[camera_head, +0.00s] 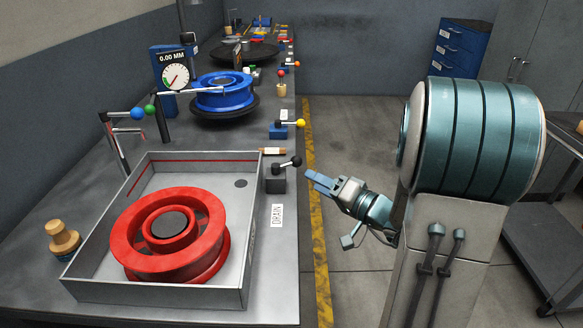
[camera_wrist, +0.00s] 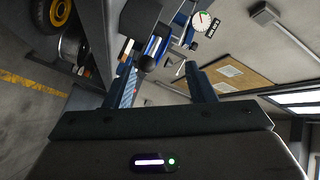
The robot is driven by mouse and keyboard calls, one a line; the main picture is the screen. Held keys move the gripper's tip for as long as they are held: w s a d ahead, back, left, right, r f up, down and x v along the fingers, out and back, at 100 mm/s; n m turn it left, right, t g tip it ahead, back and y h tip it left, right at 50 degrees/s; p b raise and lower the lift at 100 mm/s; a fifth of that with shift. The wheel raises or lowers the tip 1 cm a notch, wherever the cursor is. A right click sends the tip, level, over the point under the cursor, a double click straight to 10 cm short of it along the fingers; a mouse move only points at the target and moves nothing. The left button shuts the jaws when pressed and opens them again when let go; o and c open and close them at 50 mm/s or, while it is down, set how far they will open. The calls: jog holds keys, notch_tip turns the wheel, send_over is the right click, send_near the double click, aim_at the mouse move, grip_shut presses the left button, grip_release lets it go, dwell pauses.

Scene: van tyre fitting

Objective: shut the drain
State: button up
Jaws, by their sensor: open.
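A red wheel rim (camera_head: 130,245) lies in the tray. A yellow-knobbed lever (camera_head: 300,124) and a red-knobbed one (camera_head: 281,73) stand farther along the bench. A blue rim (camera_head: 222,95) and dial gauge (camera_head: 176,77) are behind.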

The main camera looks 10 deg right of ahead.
aim_at(289, 164)
jog(key=shift+m+t+h, duration=0.4)
jog(key=shift+t+h, duration=0.3)
jog(key=x, duration=0.4)
jog(key=w+d+x, duration=0.1)
jog(key=x, duration=0.4)
jog(key=d+f+p+x, duration=0.1)
jog(key=x, duration=0.3)
jog(key=shift+w+d, duration=0.1)
jog(key=shift+w, duration=0.3)
grip_shut()
